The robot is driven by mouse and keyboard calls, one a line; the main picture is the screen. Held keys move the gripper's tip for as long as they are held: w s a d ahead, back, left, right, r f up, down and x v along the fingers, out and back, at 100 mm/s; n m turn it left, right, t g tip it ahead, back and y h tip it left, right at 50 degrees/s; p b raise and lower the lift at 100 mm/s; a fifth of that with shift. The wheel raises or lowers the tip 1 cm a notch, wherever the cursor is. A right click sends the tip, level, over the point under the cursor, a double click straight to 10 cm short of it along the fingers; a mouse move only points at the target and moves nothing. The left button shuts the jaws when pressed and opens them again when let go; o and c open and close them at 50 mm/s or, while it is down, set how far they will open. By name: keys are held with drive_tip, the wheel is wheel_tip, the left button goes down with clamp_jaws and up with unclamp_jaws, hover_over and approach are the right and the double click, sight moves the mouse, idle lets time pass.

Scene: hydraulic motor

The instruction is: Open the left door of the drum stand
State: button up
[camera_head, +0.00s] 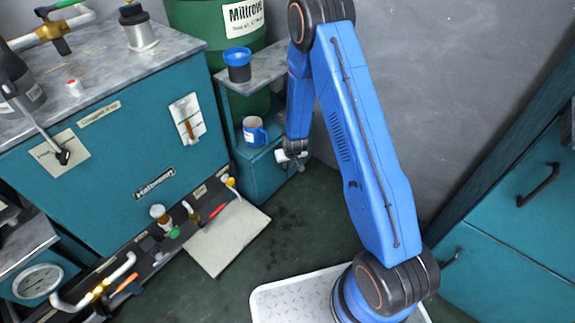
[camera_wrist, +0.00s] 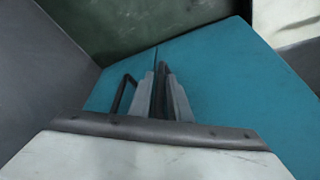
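The drum stand (camera_head: 262,175) is a teal cabinet below the green drum. The wrist view looks onto its two teal doors, with the floor at the top, so it seems turned upside down. A thin seam parts the doors, which look closed. A black bar handle (camera_wrist: 121,97) shows left of the seam. My gripper (camera_wrist: 161,80) is at the other door (camera_wrist: 235,75), with its grey fingers close together and dark bars between them. These may be the second handle or finger pads; I cannot tell. In the head view my gripper (camera_head: 293,158) is at the stand's front.
A mug (camera_head: 254,131) stands on the drum stand and a blue-rimmed cup (camera_head: 238,65) on the shelf above. A pale panel (camera_head: 228,236) lies open left of the stand. A grey wall is close on the right. Dark floor lies clear in front.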

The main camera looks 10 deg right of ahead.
drive_tip(key=shift+w+f, duration=0.25)
drive_tip(key=shift+f, duration=0.25)
drive_tip(key=shift+c, duration=0.7)
clamp_jaws()
drive_tip(key=shift+s, duration=0.15)
